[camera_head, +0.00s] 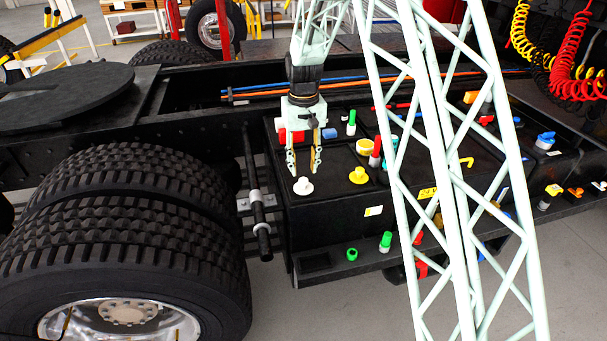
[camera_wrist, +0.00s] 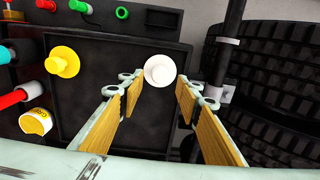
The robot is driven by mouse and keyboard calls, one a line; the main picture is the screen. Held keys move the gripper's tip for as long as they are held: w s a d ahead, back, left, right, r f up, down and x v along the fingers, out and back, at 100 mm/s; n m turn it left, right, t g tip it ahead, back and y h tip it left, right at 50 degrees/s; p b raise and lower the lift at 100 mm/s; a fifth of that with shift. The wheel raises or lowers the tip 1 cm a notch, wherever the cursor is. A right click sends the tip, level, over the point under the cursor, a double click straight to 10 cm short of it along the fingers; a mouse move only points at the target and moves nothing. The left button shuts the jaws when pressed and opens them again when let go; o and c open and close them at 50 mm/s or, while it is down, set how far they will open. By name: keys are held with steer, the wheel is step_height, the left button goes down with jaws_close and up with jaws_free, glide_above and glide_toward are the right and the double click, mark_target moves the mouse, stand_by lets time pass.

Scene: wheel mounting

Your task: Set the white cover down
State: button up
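The white cover (camera_head: 303,186) is a small round piece with a knob, resting upright on the black box top near its left front edge. It also shows in the wrist view (camera_wrist: 160,70), just beyond my fingertips. My gripper (camera_head: 304,170) is directly above it, pointing down, with its two wood-coloured fingers spread apart. In the wrist view my gripper (camera_wrist: 159,88) has one finger on each side of the cover, with a narrow gap visible at both sides. Nothing is held between the fingers.
A yellow cover (camera_head: 358,175) sits to the right on the black box (camera_head: 335,215). Several coloured caps and connectors stand behind and right of it. A black rod (camera_head: 257,205) and large tyres (camera_head: 130,240) are close on the left. Green fittings (camera_head: 385,241) stand on the lower ledge.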

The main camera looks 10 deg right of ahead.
mark_target(304, 180)
step_height(304, 180, up, 6)
stand_by(0.4)
steer(key=shift+r, duration=0.15)
stand_by(0.7)
